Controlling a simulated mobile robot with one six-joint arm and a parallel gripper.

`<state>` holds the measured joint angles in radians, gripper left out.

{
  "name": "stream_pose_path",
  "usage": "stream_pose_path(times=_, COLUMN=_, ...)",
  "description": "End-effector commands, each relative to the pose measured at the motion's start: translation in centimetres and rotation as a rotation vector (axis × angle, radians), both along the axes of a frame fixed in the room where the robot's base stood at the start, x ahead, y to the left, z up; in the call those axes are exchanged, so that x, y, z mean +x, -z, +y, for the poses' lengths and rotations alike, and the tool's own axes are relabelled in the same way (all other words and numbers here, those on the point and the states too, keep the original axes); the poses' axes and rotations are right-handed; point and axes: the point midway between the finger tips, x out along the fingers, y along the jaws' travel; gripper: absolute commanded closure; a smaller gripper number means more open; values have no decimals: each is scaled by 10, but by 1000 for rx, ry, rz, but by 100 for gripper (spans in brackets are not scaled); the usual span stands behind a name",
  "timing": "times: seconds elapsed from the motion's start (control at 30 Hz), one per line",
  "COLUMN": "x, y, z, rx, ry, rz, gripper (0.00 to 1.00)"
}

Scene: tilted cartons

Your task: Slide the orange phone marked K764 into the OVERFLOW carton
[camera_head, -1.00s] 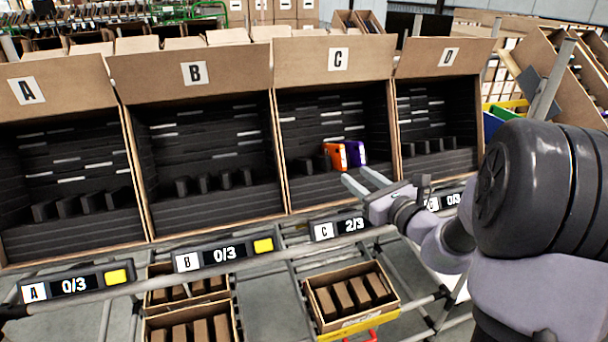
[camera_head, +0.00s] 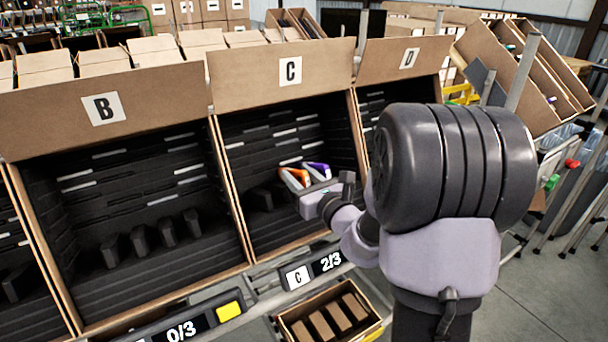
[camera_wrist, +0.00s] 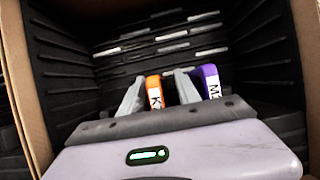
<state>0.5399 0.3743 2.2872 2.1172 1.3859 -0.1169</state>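The orange phone (camera_head: 287,177) stands on edge inside carton C (camera_head: 238,92), beside a purple phone (camera_head: 318,167). In the wrist view the orange phone (camera_wrist: 154,84) shows a white label starting with K; the rest is hidden. The purple phone (camera_wrist: 211,78) stands to its right with a label starting with M. My gripper (camera_wrist: 160,88) reaches into the carton with one finger on each side of the orange phone. Narrow gaps seem to show between fingers and phone, so it looks open around it. No carton marked OVERFLOW can be read.
Carton B (camera_head: 50,128) is left of C and carton D (camera_head: 390,65) right of it. The C display (camera_head: 318,268) reads 2/3. Dark dividers (camera_head: 262,198) stand left of the phones. Open tilted cartons (camera_head: 515,75) stand at the back right, with free floor at the lower right.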

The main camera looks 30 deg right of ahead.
Motion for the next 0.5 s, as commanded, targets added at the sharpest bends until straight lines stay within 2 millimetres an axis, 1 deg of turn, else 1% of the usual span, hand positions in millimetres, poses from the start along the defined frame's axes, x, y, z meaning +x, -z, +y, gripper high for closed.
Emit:
stream_pose_path(times=0.3, x=0, y=0, z=2, rx=-1, ry=2, rz=0, gripper=61)
stream_pose_path(times=0.33, x=0, y=0, z=2, rx=-1, ry=2, rz=0, gripper=63)
stream_pose_path(times=0.47, x=0, y=0, z=2, rx=-1, ry=2, rz=0, gripper=88)
stream_pose_path(times=0.5, x=0, y=0, z=2, rx=-1, ry=2, rz=0, gripper=96)
